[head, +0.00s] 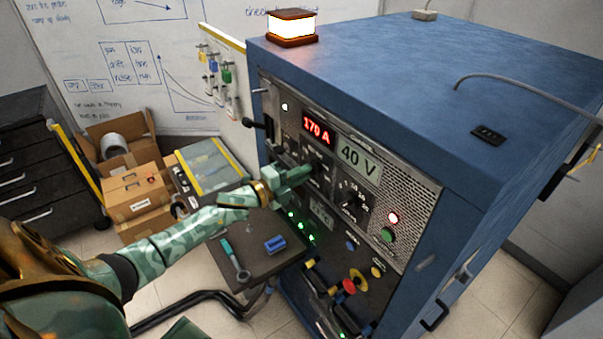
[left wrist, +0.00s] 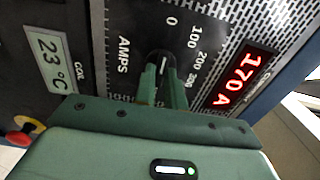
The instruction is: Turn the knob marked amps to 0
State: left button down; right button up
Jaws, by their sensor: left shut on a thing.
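The amps knob (left wrist: 162,62) is a dark dial with a white pointer line, on a panel lettered AMPS with a scale from 0 to 300. In the left wrist view its line points roughly up the picture, towards the 0 side; its exact reading is hard to tell. My left gripper (left wrist: 163,88) is shut on the knob, one green finger on each side. In the head view my left gripper (head: 308,173) reaches the cabinet's front panel and hides much of the knob. The red display (head: 317,128) reads 170 A. My right gripper is not in view.
A 40 V display (head: 359,160) and a second knob (head: 350,205) sit right of my gripper. Below are a red emergency button (head: 349,286) and green lights. A small shelf (head: 262,262) with a wrench and blue block juts out under my forearm. Cardboard boxes (head: 133,190) stand left.

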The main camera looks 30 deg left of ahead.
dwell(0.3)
pick_arm(q)
jog(key=c, duration=1.5)
grip_release()
jog(key=shift+o, duration=0.2)
jog(key=b+v, duration=0.2)
jog(key=v, duration=1.4)
jog(key=shift+a, duration=0.15)
jog(key=shift+s+f, duration=0.1)
